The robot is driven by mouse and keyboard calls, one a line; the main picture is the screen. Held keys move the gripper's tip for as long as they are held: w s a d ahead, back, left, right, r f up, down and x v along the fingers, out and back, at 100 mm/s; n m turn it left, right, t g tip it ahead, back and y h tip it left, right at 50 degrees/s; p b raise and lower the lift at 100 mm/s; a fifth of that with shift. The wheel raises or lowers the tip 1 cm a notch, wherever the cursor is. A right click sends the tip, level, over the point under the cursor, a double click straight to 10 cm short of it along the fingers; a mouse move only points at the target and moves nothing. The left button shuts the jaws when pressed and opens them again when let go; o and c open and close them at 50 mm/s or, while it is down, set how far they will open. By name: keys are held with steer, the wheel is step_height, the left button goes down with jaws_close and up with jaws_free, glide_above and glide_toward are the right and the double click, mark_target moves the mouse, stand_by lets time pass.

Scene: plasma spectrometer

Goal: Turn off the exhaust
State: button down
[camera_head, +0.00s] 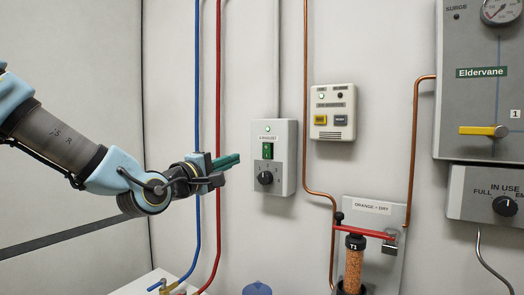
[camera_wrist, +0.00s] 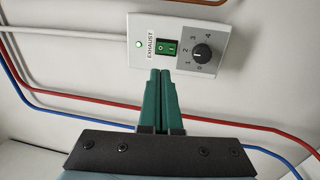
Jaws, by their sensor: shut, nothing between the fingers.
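The exhaust control box (camera_head: 272,157) is a pale panel on the wall. It carries a lit green lamp (camera_head: 268,129), a green rocker switch (camera_head: 267,151) and a black knob (camera_head: 265,178). In the wrist view the box (camera_wrist: 150,26) appears turned sideways, with its green rocker switch (camera_wrist: 166,45) and numbered knob (camera_wrist: 202,54). My gripper (camera_head: 238,158) has green fingers closed together, empty, to the left of the box. In the wrist view the fingertips (camera_wrist: 160,72) point toward the rocker switch, just below it in the picture. Contact cannot be told.
Blue (camera_head: 197,100) and red (camera_head: 218,90) pipes run down the wall behind my gripper. A copper pipe (camera_head: 306,120) and an alarm-like panel (camera_head: 334,112) are right of the box. An orange-filled column (camera_head: 353,270) with a red lever (camera_head: 365,231) stands lower right.

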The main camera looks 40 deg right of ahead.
mark_target(266, 146)
steer(key=p+x, duration=0.2)
steer(key=x, duration=1)
steer(key=shift+w+d+r, duration=0.1)
steer(key=shift+w+d, duration=0.15)
steer(key=shift+d, duration=0.4)
steer(key=shift+d, duration=0.1)
steer(key=shift+d+r, duration=0.1)
